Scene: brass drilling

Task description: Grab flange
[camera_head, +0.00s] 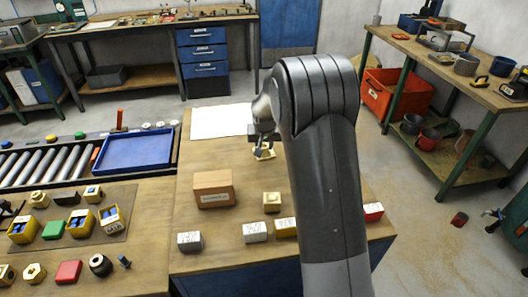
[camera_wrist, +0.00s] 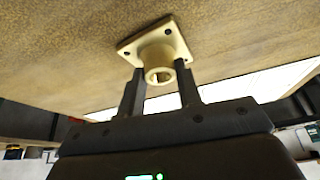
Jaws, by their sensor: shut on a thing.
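The flange is a cream-coloured square plate with corner holes and a round hollow hub. In the wrist view the flange (camera_wrist: 146,43) is at the top middle, its hub between the two dark fingers of my gripper (camera_wrist: 162,76). My gripper is shut on the hub. In the head view my gripper (camera_head: 262,137) points down over the back part of the workbench, with the flange (camera_head: 264,153) small beneath it. My arm hides part of the bench to the right. I cannot tell whether the plate touches the wood.
A white sheet (camera_head: 218,121) lies just left of my gripper. A cardboard box (camera_head: 213,189), a small cream part (camera_head: 271,202) and several labelled blocks (camera_head: 255,232) stand nearer the front. A blue tray (camera_head: 135,151) and roller conveyor (camera_head: 45,166) lie to the left.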

